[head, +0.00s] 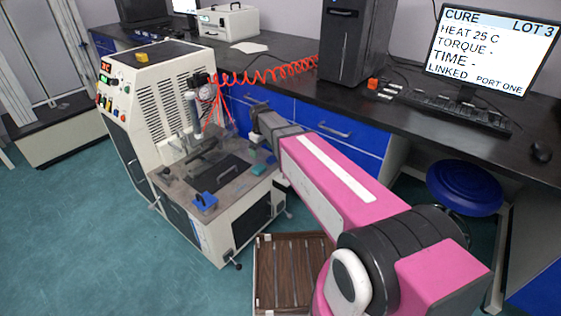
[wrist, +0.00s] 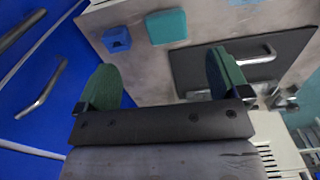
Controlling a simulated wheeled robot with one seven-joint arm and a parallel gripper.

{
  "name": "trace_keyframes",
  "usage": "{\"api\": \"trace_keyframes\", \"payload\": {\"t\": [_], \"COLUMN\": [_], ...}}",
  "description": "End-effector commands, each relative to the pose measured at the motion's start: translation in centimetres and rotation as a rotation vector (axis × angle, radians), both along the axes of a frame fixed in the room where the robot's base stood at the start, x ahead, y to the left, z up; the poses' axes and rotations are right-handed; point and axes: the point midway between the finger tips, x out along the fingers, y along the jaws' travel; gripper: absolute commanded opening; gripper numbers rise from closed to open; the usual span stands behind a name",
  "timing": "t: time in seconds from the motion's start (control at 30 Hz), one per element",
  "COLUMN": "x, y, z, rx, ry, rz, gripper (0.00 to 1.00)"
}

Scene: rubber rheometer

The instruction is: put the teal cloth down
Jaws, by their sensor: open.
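The teal cloth (wrist: 166,26) is a small flat square lying on the grey metal deck (wrist: 150,62) of the rheometer, close to the deck's edge. In the head view the cloth (head: 258,170) shows only as a small teal patch beneath my arm's end. My gripper (wrist: 161,66) is open, with nothing between its two green fingers. In the wrist view the cloth lies beyond the fingertips and looks apart from them. In the head view my gripper (head: 254,142) is over the right side of the deck, its fingers hard to make out.
A small blue block (wrist: 117,40) sits beside the cloth. A dark plate with a metal handle (wrist: 250,60) lies on the deck. Another blue block (head: 205,201) is at the deck's front. Blue cabinets (head: 340,140) stand behind my arm. A wooden pallet (head: 290,268) lies on the floor.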

Motion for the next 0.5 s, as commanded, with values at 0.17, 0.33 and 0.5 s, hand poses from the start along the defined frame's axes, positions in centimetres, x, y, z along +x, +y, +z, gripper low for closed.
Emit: {"api": "trace_keyframes", "payload": {"t": [0.17, 0.33, 0.5], "x": [-6.4, -12.9, -17.3], "y": [-8.8, -16.2, -20.4], "z": [-1.0, -1.7, -1.9], "rx": [0.000, 0.000, 0.002], "ry": [0.001, 0.000, -0.003], "rz": [-0.245, -0.520, -0.709], "gripper": [0.94, 0.94, 0.94]}}
